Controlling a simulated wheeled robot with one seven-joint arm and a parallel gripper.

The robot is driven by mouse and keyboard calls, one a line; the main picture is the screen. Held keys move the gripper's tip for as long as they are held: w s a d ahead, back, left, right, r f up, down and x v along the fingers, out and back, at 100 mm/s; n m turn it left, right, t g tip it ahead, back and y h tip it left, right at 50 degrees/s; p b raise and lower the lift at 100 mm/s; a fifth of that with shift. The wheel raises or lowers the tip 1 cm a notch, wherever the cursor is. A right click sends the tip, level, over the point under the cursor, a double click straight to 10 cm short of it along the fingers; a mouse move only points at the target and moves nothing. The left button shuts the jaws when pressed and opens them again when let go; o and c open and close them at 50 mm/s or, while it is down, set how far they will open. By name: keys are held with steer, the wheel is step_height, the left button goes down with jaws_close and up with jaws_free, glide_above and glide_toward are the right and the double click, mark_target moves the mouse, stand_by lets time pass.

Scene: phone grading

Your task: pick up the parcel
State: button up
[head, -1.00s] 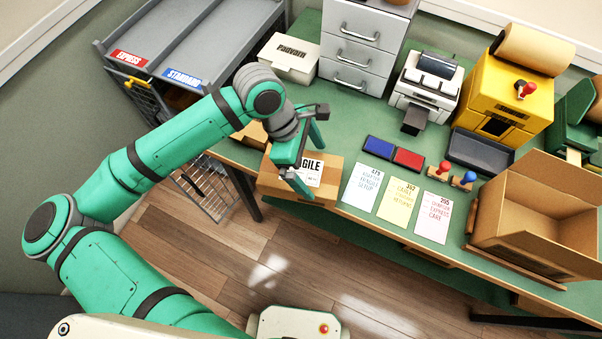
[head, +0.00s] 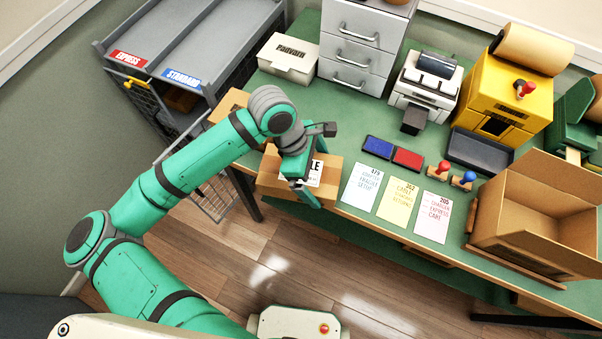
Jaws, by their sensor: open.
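The parcel (head: 271,179) is a brown cardboard box with a white label (head: 316,174), partly hidden, at the front left edge of the green table. My gripper (head: 318,177) is open over the middle of the parcel, with its green fingers one toward the back and one toward the front. The near finger shows in front of the label and the parcel's front side. The far finger is partly hidden by the gripper body. I cannot tell whether the fingers touch the parcel.
Another brown box (head: 229,105) sits behind my arm at the table's left end. Three printed cards (head: 400,200) lie right of the parcel, with blue and red pads (head: 393,152) behind them. An open carton (head: 530,222) stands at right. A grey shelf cart (head: 190,45) stands at left.

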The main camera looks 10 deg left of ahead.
steer(key=shift+f, duration=0.2)
stand_by(0.4)
steer(key=shift+a, duration=0.1)
steer(key=shift+c, duration=0.6)
steer(key=shift+s, duration=0.1)
steer(key=c, duration=1)
steer(key=shift+o, duration=0.2)
steer(key=shift+r, duration=0.2)
